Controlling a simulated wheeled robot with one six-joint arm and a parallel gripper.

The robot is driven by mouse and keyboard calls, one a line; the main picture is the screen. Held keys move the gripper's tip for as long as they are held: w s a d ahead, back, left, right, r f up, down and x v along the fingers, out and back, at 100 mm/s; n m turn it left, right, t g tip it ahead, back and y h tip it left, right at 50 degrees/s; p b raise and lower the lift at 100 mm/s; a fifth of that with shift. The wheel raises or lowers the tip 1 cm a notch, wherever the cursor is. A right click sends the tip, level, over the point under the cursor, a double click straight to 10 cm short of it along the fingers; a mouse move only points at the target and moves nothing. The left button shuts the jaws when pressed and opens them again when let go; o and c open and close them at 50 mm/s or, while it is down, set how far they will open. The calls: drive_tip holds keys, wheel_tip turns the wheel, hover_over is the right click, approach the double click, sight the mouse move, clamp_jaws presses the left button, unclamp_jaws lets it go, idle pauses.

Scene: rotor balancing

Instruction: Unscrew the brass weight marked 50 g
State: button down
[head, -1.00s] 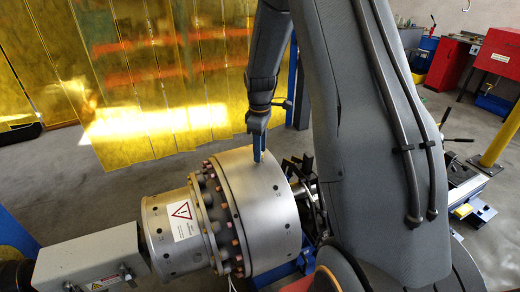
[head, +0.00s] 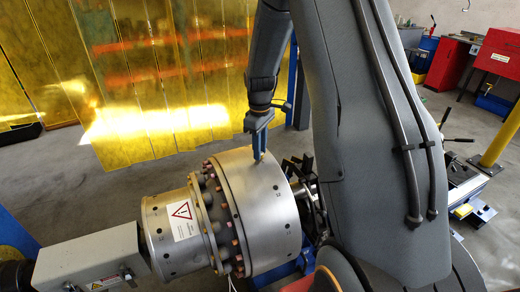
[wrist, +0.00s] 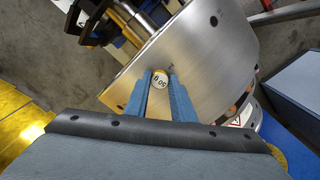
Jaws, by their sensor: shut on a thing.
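The brass weight (wrist: 159,79) shows its round pale face in the wrist view, with "50" and a further mark readable upside down. My gripper (wrist: 160,76) has its two blue fingers shut on the weight's sides. In the head view the gripper (head: 259,153) points down at the top of the large silver rotor drum (head: 250,225), which also fills the middle of the wrist view (wrist: 205,45). The weight is at the drum's rim surface. I cannot tell whether its thread is still in the drum.
A ring of bolts (head: 213,210) circles the drum beside a smaller cylinder with a warning label (head: 182,220). A grey box (head: 95,262) stands at lower left. Yellow curtains (head: 150,80) hang behind. Several small holes dot the drum.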

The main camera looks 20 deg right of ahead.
drive_tip(key=n, duration=1.4)
drive_tip(key=shift+n, duration=1.8)
drive_tip(key=shift+r+n, duration=0.1)
drive_tip(key=shift+n, duration=0.5)
drive_tip(key=shift+r, duration=1.05)
